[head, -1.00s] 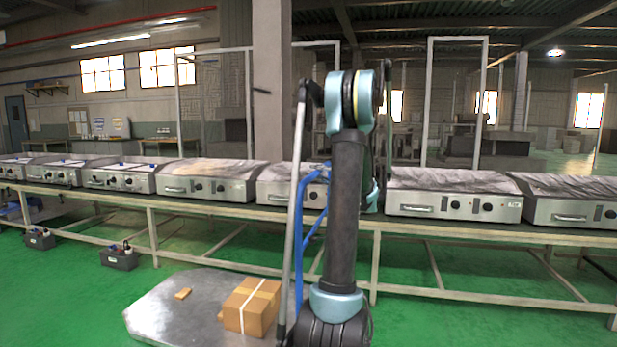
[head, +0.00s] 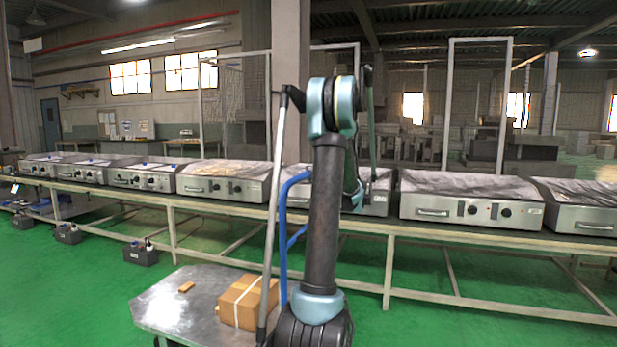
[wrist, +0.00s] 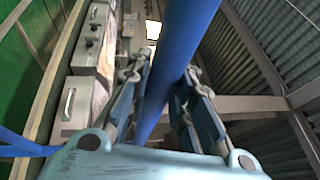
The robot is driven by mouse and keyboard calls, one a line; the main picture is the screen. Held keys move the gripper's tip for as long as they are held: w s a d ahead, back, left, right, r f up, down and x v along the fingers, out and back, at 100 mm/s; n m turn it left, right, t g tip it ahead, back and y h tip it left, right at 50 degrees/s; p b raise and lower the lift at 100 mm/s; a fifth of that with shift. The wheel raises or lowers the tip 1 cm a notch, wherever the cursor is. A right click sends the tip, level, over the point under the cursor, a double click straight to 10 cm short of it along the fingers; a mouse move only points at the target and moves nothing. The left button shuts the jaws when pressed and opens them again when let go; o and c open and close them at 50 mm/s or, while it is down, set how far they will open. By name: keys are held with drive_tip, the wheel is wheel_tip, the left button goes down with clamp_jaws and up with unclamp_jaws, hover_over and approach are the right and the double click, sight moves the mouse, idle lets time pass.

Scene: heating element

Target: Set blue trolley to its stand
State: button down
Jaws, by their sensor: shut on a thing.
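The blue trolley has a grey metal deck (head: 165,312) at the lower left of centre in the head view. Its blue tube handle (head: 284,225) rises beside my arm and is partly hidden by it. In the wrist view, the blue handle bar (wrist: 180,55) runs up between the two fingers of my gripper (wrist: 165,85), which is shut on it. My arm hides the gripper's hold in the head view. I cannot make out which thing is the stand.
A taped cardboard box (head: 240,308) and a small brown block (head: 187,287) lie on the deck. A long bench (head: 345,225) with several steel heating units crosses ahead. Small dark boxes (head: 140,254) stand on the floor at left. Green floor (head: 60,305) is clear at lower left.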

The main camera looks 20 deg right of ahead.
drive_tip(key=c, duration=1.5)
unclamp_jaws()
drive_tip(key=shift+a+f, duration=0.2)
drive_tip(key=shift+a, duration=0.05)
drive_tip(key=shift+o, duration=0.5)
drive_tip(key=shift+d, duration=0.1)
drive_tip(key=shift+r, duration=0.1)
drive_tip(key=shift+s+d, duration=0.1)
drive_tip(key=v, duration=1.1)
drive_tip(key=shift+s+d+f, duration=0.2)
drive_tip(key=shift+s, duration=0.05)
drive_tip(key=shift+s, duration=0.1)
